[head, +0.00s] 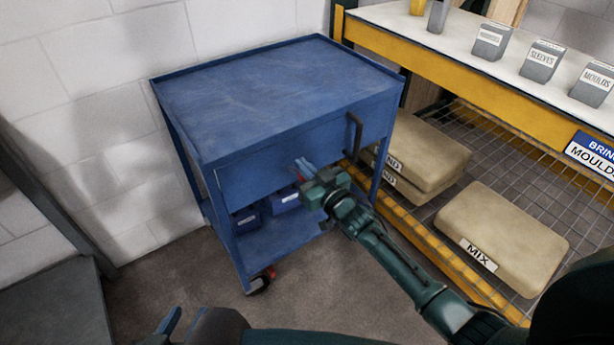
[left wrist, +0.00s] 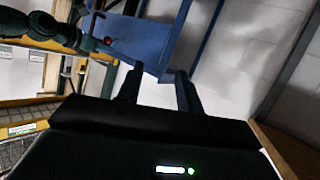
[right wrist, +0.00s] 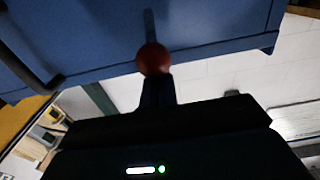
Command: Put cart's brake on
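The blue cart (head: 275,85) stands against the white wall. A small red part (head: 270,272) shows by its front caster (head: 258,285). A red ball knob (right wrist: 153,58) shows in the right wrist view, close to the cart's front panel. In the head view a bit of red (head: 299,178) shows beside my right gripper (head: 306,170). The right gripper's fingers (right wrist: 157,90) are close together at the knob, which covers their tips; a clasp on it is not clear. My left gripper (left wrist: 160,85) is open and empty, low in front of the cart; only a fingertip (head: 168,322) shows in the head view.
A black handle (head: 352,135) is on the cart's front. Blue bins (head: 285,200) sit on its lower shelf. To the right is a yellow-edged rack (head: 450,60) with grey containers above and sacks (head: 505,235) below. Floor (head: 180,285) is clear at left.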

